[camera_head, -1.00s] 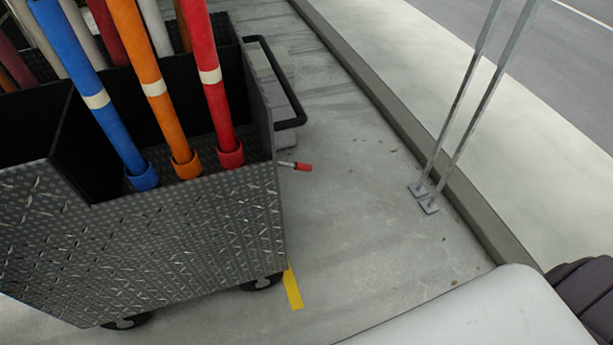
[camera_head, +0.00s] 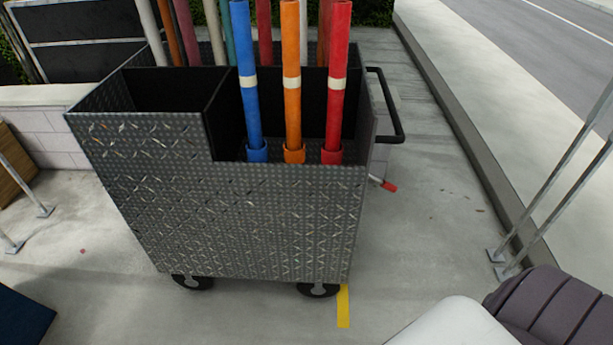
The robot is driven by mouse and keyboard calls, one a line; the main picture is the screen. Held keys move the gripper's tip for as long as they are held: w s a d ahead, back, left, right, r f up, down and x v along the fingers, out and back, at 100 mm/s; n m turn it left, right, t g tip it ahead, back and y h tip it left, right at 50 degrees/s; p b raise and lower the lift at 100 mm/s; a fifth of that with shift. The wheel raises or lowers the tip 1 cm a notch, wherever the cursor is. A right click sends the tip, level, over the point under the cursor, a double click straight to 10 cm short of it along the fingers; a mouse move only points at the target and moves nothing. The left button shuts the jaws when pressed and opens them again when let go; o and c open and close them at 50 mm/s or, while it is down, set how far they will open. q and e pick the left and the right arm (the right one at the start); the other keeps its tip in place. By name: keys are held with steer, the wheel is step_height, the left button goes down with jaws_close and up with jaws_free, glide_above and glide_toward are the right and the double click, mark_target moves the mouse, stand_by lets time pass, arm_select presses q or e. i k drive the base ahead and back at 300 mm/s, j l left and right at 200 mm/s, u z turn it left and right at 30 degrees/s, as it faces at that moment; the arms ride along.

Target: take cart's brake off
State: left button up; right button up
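The cart (camera_head: 265,225) is a dark diamond-plate box on black wheels, standing in the middle of the head view. Blue, orange and red poles stand upright in its front right compartment. A black push handle (camera_head: 397,105) sticks out at its right end. A small lever with a red grip (camera_head: 388,186) shows low beside the cart's right end, below the handle; it may be the brake. How it joins the cart is hidden. Neither of my grippers is in view.
A yellow strip (camera_head: 343,306) lies on the floor by the cart's front right wheel (camera_head: 318,289). Concrete floor is free to the right, up to the kerb (camera_head: 470,160). Metal posts (camera_head: 500,262) stand at the right. A pale block wall (camera_head: 45,125) is at the left.

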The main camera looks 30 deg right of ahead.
mark_target(385, 185)
steer(key=l+u, duration=0.3)
steer(key=u, duration=0.15)
steer(key=i+l+u, duration=0.1)
steer(key=l+u, duration=0.25)
steer(key=u, duration=0.15)
steer(key=l+u, duration=0.3)
steer(key=u, duration=0.15)
steer(key=k+l+u, duration=0.15)
steer(key=l+u, duration=0.15)
steer(key=u, duration=0.15)
